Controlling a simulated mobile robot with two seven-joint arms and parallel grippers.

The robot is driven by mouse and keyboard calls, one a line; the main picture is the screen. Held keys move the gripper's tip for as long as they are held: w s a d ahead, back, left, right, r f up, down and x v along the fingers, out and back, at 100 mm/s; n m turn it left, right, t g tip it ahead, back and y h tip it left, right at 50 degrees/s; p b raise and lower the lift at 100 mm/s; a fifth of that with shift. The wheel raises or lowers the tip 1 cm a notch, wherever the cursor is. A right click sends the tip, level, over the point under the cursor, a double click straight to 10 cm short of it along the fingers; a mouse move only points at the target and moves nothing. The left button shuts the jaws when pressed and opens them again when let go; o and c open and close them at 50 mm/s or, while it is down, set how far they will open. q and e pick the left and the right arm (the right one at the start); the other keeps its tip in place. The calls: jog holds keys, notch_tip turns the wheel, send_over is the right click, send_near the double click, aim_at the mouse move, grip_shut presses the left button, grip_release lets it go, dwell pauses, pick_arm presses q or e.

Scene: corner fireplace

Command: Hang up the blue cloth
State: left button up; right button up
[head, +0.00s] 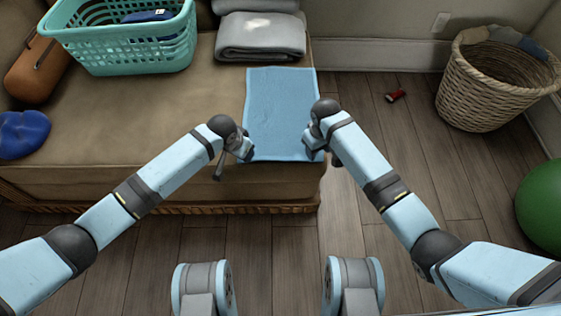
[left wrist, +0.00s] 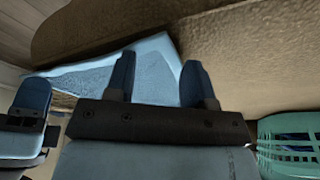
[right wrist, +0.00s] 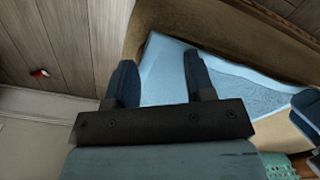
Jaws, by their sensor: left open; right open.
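The blue cloth (head: 281,105) lies spread out flat at the right end of the brown bench seat in the head view. Its front edge lies near the seat's front edge. My left gripper (head: 236,160) is at the cloth's front left corner, and my right gripper (head: 318,150) is at its front right corner. In the left wrist view the cloth (left wrist: 150,62) shows behind two open fingers (left wrist: 153,80). In the right wrist view the cloth (right wrist: 160,75) shows behind two open fingers (right wrist: 160,82). Neither gripper holds the cloth.
A teal laundry basket (head: 125,45) and folded grey towels (head: 260,38) stand at the back of the bench. A blue item (head: 22,134) lies at the left. A wicker basket (head: 490,85), a red object (head: 396,96) and a green ball (head: 543,208) are on the wooden floor at right.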

pick_arm(q)
jog(key=shift+f, duration=0.2)
pick_arm(e)
jog(key=shift+f, duration=0.15)
pick_arm(q)
jog(key=shift+r, duration=0.1)
jog(key=shift+c, duration=0.2)
pick_arm(e)
jog(key=shift+c, duration=0.2)
pick_arm(q)
grip_shut()
pick_arm(e)
grip_shut()
pick_arm(q)
jog(key=shift+a, duration=0.1)
pick_arm(e)
jog(key=shift+d, duration=0.1)
